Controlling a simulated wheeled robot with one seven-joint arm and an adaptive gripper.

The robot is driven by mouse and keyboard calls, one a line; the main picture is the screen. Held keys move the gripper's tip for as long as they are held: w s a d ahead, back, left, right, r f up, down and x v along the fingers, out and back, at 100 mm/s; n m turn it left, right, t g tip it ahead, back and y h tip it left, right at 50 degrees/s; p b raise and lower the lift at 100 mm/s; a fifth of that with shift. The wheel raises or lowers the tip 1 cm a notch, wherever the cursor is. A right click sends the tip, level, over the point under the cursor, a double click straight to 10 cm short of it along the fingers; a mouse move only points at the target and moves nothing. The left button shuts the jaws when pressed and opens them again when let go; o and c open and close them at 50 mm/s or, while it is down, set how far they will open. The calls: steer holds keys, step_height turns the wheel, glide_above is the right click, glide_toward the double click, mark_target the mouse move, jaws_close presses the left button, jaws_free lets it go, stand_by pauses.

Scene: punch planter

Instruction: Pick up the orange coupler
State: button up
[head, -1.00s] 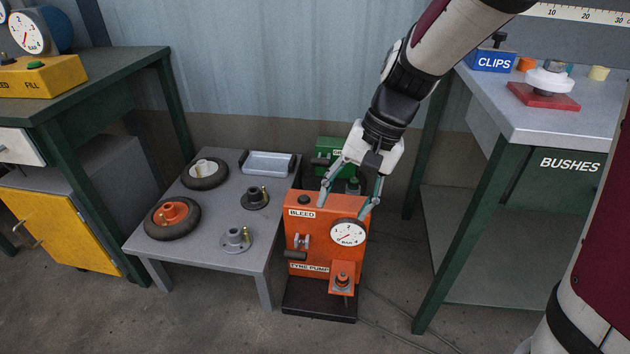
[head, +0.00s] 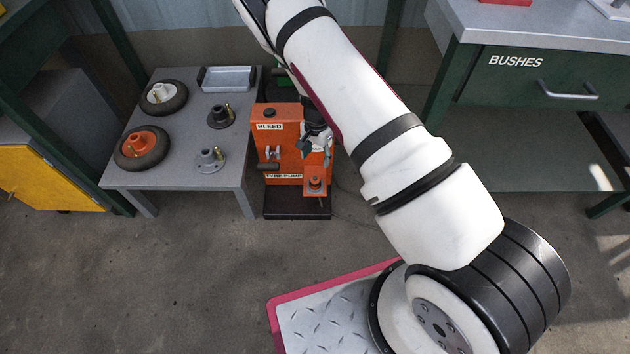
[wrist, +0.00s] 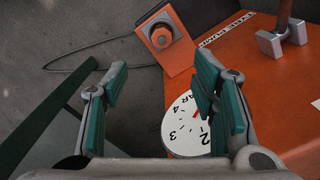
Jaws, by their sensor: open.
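The orange tyre pump (head: 281,160) stands on the floor on a black base. A small orange bracket (head: 310,193) at its front lower right carries the orange coupler (head: 316,183), a short round fitting with a dark ring. In the wrist view the coupler (wrist: 160,37) sits on its square orange plate, beyond the fingertips. My gripper (head: 313,145) is in front of the pump's upper right, above the coupler and apart from it. In the wrist view my gripper (wrist: 160,70) is open, with nothing between its teal pads. The gauge is largely hidden in the head view.
The gauge (wrist: 187,125) and a T-handle (wrist: 284,38) are close to the right finger. A low grey table (head: 185,178) with wheels and hubs stands left of the pump. A green bench leg (wrist: 60,115) shows at left in the wrist view. The floor in front is clear.

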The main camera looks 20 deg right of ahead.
steer(key=b, duration=0.3)
glide_above(315, 179)
steer(key=f, duration=0.9)
steer(key=shift+s+d, duration=0.15)
steer(key=shift+d, duration=0.15)
steer(key=shift+a+f+b, duration=0.15)
steer(key=shift+f+b, duration=0.45)
steer(key=shift+f, duration=0.75)
steer(key=shift+a+f+b, duration=0.1)
steer(key=shift+f+b, duration=0.5)
steer(key=shift+f, duration=0.75)
steer(key=shift+c, duration=0.5)
steer(key=c, duration=1.1)
